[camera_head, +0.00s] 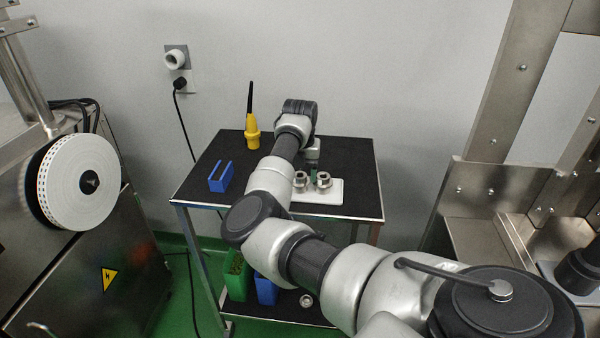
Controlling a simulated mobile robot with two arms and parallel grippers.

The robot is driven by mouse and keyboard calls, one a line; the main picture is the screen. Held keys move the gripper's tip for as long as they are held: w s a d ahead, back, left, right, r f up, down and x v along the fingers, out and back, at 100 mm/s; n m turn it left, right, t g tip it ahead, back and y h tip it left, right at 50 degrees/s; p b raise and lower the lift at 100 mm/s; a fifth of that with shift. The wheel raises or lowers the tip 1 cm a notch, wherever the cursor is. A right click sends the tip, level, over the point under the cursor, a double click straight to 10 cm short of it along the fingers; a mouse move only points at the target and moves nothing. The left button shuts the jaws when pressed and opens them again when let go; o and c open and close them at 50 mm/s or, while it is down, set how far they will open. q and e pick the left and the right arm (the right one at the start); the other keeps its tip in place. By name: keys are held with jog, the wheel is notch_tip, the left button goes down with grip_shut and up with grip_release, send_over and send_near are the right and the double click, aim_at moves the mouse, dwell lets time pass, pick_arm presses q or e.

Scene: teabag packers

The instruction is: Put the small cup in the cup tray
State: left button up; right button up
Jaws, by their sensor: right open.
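A white cup tray (318,198) lies on the black top of the small table, at its right side. Two metal cups (323,181) stand on it side by side. Another small round metal item (306,301), perhaps a cup, sits on the lower shelf. My right arm reaches in from the lower right across the table. My right gripper (313,158) is open, just behind the tray, apart from the cups as far as I can tell. Its fingers are small and partly hidden. My left gripper is not in view.
On the table (345,157) are a blue holder (221,177) at the left and a yellow device with a black antenna (252,132) at the back. Green (238,275) and blue bins (265,289) stand on the lower shelf. Steel machines flank both sides.

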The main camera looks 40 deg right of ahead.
aim_at(300, 174)
jog(key=shift+r, duration=0.35)
notch_tip(300, 174, up, 12)
jog(key=shift+f+b, duration=0.15)
jog(key=shift+b, duration=0.25)
